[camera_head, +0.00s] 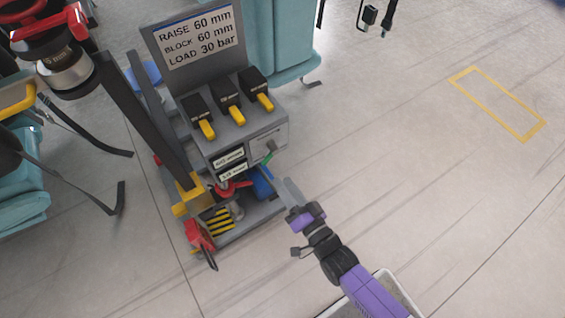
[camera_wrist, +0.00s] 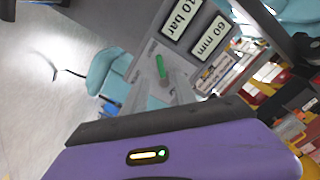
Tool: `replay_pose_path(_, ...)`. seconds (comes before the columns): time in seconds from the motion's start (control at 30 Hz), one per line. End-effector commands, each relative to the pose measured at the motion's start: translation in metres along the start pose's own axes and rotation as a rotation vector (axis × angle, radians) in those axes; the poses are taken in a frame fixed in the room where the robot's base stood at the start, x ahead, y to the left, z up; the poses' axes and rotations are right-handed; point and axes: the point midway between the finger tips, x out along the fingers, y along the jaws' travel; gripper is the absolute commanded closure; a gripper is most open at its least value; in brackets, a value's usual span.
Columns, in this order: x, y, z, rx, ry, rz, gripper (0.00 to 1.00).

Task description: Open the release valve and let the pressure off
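The release valve appears to be the small green handle (camera_head: 267,158) low on the right side of the grey control unit (camera_head: 250,131). In the wrist view the green handle (camera_wrist: 161,66) stands on a light grey plate, just beyond the fingers. My gripper (camera_head: 288,188), with a purple body and grey fingers, is just below and right of the handle in the head view. It looks apart from the handle. In the wrist view two displays show, one ending in "0 bar" (camera_wrist: 181,19), the other reading "60 mm" (camera_wrist: 211,37).
A sign (camera_head: 199,37) reads RAISE 60 mm, BLOCK 60 mm, LOAD 30 bar. Several yellow levers (camera_head: 236,117) sit on black blocks below it. A red object (camera_head: 198,236) stands at the unit's lower left. Teal seats (camera_head: 283,45) stand behind.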

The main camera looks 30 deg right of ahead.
Motion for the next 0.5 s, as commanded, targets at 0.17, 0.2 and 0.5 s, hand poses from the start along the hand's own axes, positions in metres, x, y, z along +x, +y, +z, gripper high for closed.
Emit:
replay_pose_path(0.17, 0.015, 0.000, 0.000, 0.011, 0.001, 0.000, 0.66)
replay_pose_path(0.2, 0.021, 0.000, 0.000, 0.010, 0.001, -0.001, 0.66)
replay_pose_path(0.5, 0.064, 0.001, 0.000, 0.009, 0.001, 0.001, 0.66)
